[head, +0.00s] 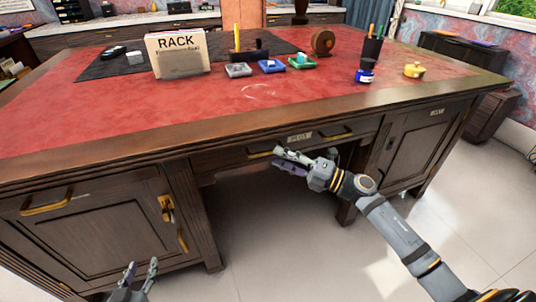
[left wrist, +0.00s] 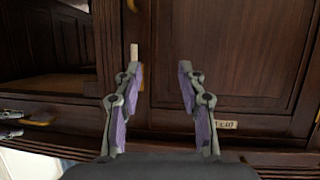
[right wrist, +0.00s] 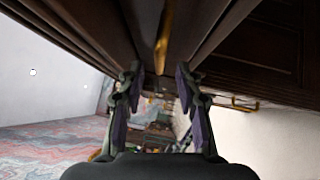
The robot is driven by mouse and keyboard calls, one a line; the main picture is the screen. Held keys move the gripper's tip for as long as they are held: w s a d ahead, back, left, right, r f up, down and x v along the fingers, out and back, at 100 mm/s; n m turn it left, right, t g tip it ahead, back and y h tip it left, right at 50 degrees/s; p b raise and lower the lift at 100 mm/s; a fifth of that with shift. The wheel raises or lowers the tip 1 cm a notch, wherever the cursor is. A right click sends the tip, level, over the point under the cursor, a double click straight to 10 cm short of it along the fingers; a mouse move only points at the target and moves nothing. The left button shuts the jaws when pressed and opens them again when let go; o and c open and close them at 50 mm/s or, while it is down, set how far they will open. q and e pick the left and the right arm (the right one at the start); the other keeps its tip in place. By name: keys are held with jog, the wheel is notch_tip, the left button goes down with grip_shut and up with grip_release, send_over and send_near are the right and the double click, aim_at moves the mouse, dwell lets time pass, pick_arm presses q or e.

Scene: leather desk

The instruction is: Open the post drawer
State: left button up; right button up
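The desk's middle drawer (head: 225,160) has a small pale label (head: 299,137), too small to read surely. It has a brass handle at its left (head: 260,154) and another at its right (head: 337,134). The drawer front looks flush with the desk. My right gripper (head: 276,157) is open at the left handle. In the right wrist view a brass bar (right wrist: 165,42) lies ahead between its open fingertips (right wrist: 158,72); contact cannot be told. My left gripper (head: 142,265) is open and empty, low before the left cabinet. Its spread fingers show in the left wrist view (left wrist: 157,72).
The left cabinet (head: 100,232) has brass fittings; the right cabinet (head: 410,150) bears another label (head: 437,112). On the red desktop (head: 120,120) stand a rack box (head: 180,55), small coloured trays, a pen cup (head: 371,52) and an ink bottle (head: 365,76). Floor before the desk is clear.

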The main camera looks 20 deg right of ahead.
aim_at(268, 152)
pick_arm(q)
jog(key=shift+w+a+r+t, duration=0.1)
jog(key=shift+w+r+t, duration=0.2)
jog(key=shift+r, duration=0.35)
jog(key=shift+w+r+t, duration=0.3)
jog(key=shift+r, duration=0.3)
pick_arm(e)
jog(key=shift+x, duration=2.4)
jog(key=shift+c, duration=0.3)
grip_shut()
